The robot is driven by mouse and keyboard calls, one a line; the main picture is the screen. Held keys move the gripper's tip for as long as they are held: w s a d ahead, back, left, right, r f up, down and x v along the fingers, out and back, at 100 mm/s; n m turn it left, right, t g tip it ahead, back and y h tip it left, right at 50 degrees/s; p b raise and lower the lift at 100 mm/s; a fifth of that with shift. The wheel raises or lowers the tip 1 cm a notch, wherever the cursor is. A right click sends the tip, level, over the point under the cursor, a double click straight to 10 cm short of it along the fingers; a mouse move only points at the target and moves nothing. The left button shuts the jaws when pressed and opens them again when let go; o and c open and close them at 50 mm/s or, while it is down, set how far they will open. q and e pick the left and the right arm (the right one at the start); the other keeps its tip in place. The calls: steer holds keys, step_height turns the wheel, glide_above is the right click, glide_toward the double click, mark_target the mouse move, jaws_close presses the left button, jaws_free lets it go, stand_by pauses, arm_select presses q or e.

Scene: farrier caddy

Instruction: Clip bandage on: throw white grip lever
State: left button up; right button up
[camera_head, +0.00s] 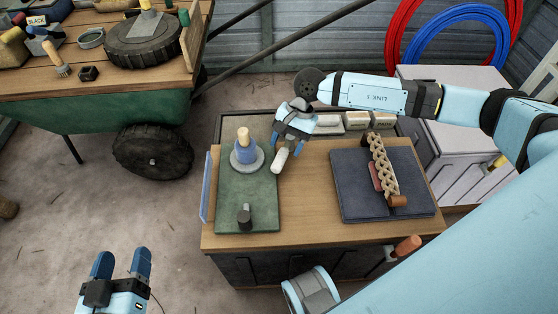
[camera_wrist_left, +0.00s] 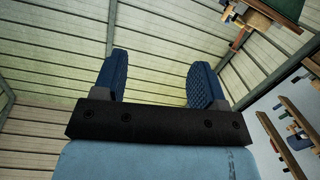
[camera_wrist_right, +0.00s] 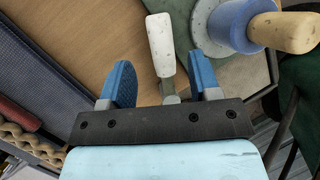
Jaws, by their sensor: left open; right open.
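The white grip lever (camera_head: 281,158) stands out from the back right of the green board (camera_head: 262,212). It also shows in the right wrist view (camera_wrist_right: 161,40), between the blue fingers of my right gripper (camera_wrist_right: 160,66). That gripper, also in the head view (camera_head: 288,140), is open, with a gap on each side of the lever. A blue roll with a wooden peg (camera_head: 243,147) stands on a grey disc beside the lever; it is large in the right wrist view (camera_wrist_right: 236,24). My left gripper (camera_head: 122,260) is open and empty, away from the bench.
A navy pad (camera_head: 350,203) with a braided tan piece (camera_head: 381,165) lies on the bench's right. A dark knob (camera_head: 244,218) stands at the board's front. Small boxes (camera_head: 356,120) line the back. A green cart (camera_head: 120,112) stands at upper left, with open floor before it.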

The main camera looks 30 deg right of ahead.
mark_target(280, 159)
steer(key=x, duration=0.5)
steer(key=shift+f+b, duration=0.15)
steer(key=shift+b, duration=0.25)
arm_select(q)
steer(key=shift+d+r+t+h, duration=0.2)
steer(key=shift+r+t, duration=0.1)
steer(key=shift+r, duration=0.3)
steer(key=shift+d+r+t+h, duration=0.2)
steer(key=shift+r+t, duration=0.1)
steer(key=shift+r, duration=0.25)
arm_select(e)
steer(key=shift+a+f, duration=0.2)
